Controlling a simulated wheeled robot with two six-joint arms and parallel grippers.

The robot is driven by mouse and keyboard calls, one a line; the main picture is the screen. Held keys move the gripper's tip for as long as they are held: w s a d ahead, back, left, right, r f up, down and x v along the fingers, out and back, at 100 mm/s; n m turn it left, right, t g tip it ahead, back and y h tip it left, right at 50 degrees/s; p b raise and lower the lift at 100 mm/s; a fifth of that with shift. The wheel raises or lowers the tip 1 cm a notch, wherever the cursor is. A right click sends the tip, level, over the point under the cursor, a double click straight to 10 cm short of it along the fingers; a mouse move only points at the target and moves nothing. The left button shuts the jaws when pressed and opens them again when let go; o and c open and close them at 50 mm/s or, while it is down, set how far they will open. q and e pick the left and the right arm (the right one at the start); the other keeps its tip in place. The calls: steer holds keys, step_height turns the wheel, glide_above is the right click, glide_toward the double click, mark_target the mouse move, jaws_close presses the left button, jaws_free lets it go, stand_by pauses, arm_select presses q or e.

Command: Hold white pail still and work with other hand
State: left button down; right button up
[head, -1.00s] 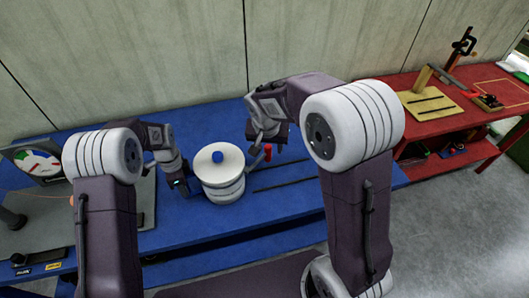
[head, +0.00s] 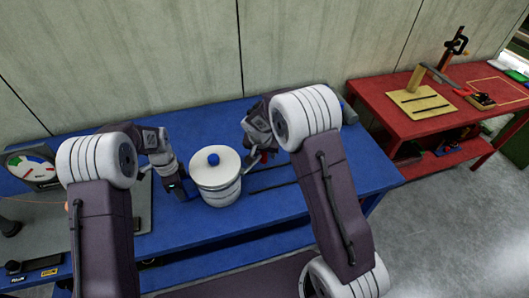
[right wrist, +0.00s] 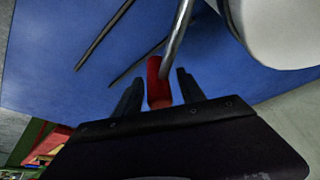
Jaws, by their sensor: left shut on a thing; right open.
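A red grip (right wrist: 157,82) on a bent metal rod is at the pail's right side. My right gripper (right wrist: 158,88) is open, with the red grip between its fingers; a gap shows beside the grip.
The blue bench (head: 300,205) has dark slots right of the pail. A grey board (head: 140,215) and a round dial with coloured sectors (head: 32,166) are at left. A red table (head: 385,105) with a tan board (head: 422,102) stands at right. A wall is close behind.

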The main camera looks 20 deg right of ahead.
jaws_close()
